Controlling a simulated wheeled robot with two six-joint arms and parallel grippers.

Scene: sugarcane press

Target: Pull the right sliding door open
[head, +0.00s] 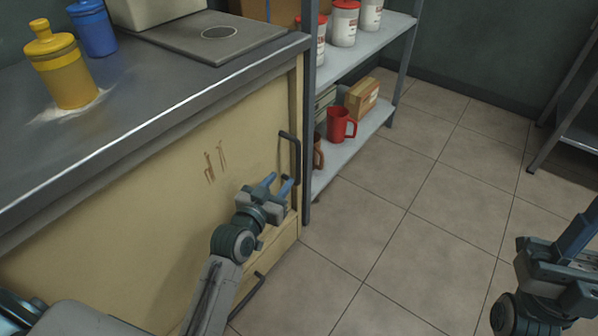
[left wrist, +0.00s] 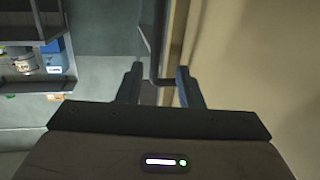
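The cream sliding door (head: 170,215) forms the front of the counter, with scratch marks on it. A dark upright bar handle (head: 297,160) sits near its right edge. My left gripper (head: 279,182) is open, its blue fingers just below and left of the handle. In the left wrist view, part of the handle (left wrist: 154,62) shows between the spread fingers of my left gripper (left wrist: 158,70), with no clear contact. The cream door face (left wrist: 250,70) fills the right side there. My right gripper (head: 578,245) is at the right edge, partly cut off; its opening is unclear.
A second dark handle (head: 247,297) is low on the front, near my left forearm. The counter top (head: 130,110) holds a yellow jar (head: 65,75) and a blue jar (head: 93,30). A metal shelf (head: 350,155) with a red mug (head: 338,125) stands close right. The tiled floor is clear.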

